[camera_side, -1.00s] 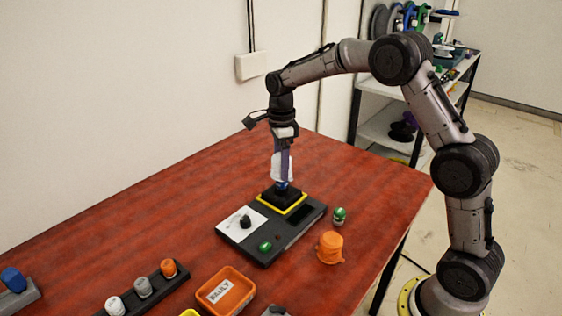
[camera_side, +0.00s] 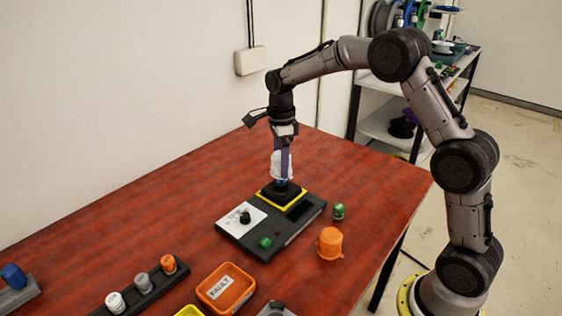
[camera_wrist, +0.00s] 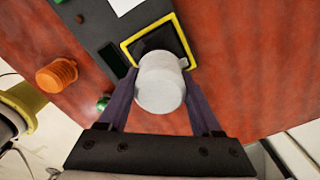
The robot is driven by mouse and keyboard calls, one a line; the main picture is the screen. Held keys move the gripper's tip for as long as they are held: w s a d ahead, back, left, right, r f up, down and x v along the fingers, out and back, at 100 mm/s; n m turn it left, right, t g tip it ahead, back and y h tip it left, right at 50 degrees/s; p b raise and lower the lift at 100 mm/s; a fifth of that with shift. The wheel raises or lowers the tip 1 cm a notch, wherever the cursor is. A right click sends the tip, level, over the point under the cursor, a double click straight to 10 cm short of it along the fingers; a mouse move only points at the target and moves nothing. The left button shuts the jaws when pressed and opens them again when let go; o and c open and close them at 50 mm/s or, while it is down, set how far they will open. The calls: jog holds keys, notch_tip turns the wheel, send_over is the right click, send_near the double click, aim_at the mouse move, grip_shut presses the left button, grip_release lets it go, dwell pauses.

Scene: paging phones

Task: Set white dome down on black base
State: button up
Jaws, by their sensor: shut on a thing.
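The white dome (camera_side: 282,163) is between the fingers of my gripper (camera_side: 283,158), which is shut on it. In the wrist view the dome (camera_wrist: 160,84) sits between my two purple fingers. The black base (camera_side: 268,192) lies on the grey panel inside a yellow square outline, right below the dome. The base (camera_wrist: 148,42) also shows in the wrist view, partly hidden by the dome. A little blue shows between dome and base in the side view. I cannot tell whether the dome touches the base.
The grey panel (camera_side: 272,241) carries a black knob (camera_side: 245,217) and a green button (camera_side: 265,243). A green piece (camera_side: 339,211) and an orange cup (camera_side: 330,242) stand to its right. An orange tray (camera_side: 226,288) and a rack with several capped pieces are in front. The table behind is clear.

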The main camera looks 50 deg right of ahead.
jog(key=shift+f, duration=2.45)
dwell(2.2)
jog(key=shift+r, duration=0.2)
dwell(0.3)
jog(key=o, duration=1.4)
jog(key=shift+o, duration=0.2)
jog(key=shift+r, duration=0.1)
jog(key=shift+r, duration=3.15)
